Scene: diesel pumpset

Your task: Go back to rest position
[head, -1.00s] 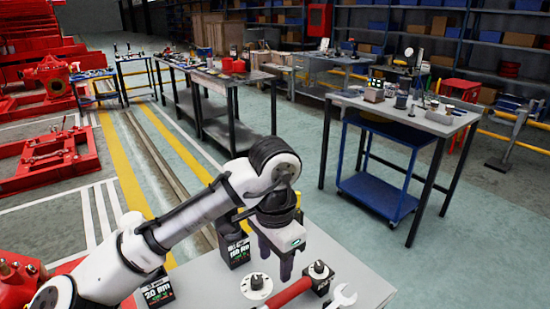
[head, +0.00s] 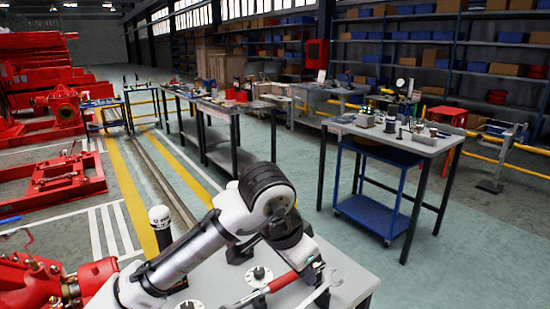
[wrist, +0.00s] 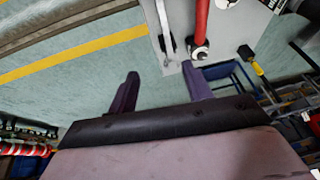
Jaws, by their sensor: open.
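My gripper (wrist: 163,90) is open, with its two dark fingers apart and nothing between them in the wrist view. In the head view my white arm reaches over the near grey table (head: 345,278), and the gripper is mostly hidden behind the wrist joint. In the wrist view the fingers point toward the table edge and the floor. A red-handled tool (head: 282,283) and a metal wrench (head: 325,292) lie on this table. The red handle (wrist: 202,18) and the wrench (wrist: 163,28) also show beyond the fingers, apart from them.
A black cylinder with a white top (head: 160,222) stands left of my arm. Round dials (head: 259,275) are on the near table. A second workbench (head: 400,136) with a blue trolley (head: 370,213) under it stands to the right. The green floor between is clear.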

